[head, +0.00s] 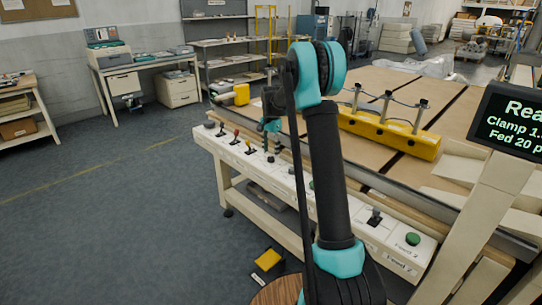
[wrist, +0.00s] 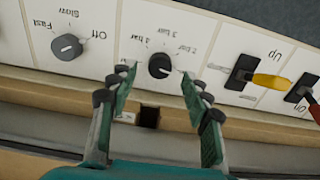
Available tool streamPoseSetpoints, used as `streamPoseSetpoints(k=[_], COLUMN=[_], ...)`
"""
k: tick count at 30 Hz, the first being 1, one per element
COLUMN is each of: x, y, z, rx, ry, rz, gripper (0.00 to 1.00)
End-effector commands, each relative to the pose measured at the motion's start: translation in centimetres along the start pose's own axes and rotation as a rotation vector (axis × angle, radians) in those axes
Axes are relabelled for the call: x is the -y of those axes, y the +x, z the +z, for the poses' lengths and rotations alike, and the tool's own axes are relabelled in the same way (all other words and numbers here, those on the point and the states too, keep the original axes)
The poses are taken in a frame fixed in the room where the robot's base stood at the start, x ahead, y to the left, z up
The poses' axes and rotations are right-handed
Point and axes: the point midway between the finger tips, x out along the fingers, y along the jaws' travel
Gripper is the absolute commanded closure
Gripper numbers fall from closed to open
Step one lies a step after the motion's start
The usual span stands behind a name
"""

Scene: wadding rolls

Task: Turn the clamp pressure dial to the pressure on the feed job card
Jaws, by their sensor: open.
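The clamp pressure dial (wrist: 159,66) is a small round black knob on the white control panel. Small bar labels, upside down in the wrist view, stand around it; 2, 3 and perhaps 4 bar show, and its pointer setting is hard to tell. My gripper (wrist: 158,90) is open, its two green-padded fingers apart on either side of the dial and nothing held. In the head view my gripper (head: 270,150) is low over the far half of the panel, and the dial cannot be made out there. I cannot make out a feed job card.
A partly cut-off display (head: 512,118) reads "Clamp 1." and "Fed 20 p". A yellow clamp bar (head: 390,133) lies across the table.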

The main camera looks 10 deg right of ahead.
Motion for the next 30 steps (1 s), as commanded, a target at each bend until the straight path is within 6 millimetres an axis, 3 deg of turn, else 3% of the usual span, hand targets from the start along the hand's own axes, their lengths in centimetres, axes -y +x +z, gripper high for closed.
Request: streamPoseSetpoints(k=[6,17,27,30], x=[0.0,0.0,0.0,0.0], y=[2.2,2.6,2.6,2.6], z=[0.0,0.0,0.0,0.0], rx=[0.000,0.000,0.000,0.000], ry=[0.000,0.000,0.000,0.000], rz=[0.000,0.000,0.000,0.000], gripper=[0.51,0.51,0.93,1.00])
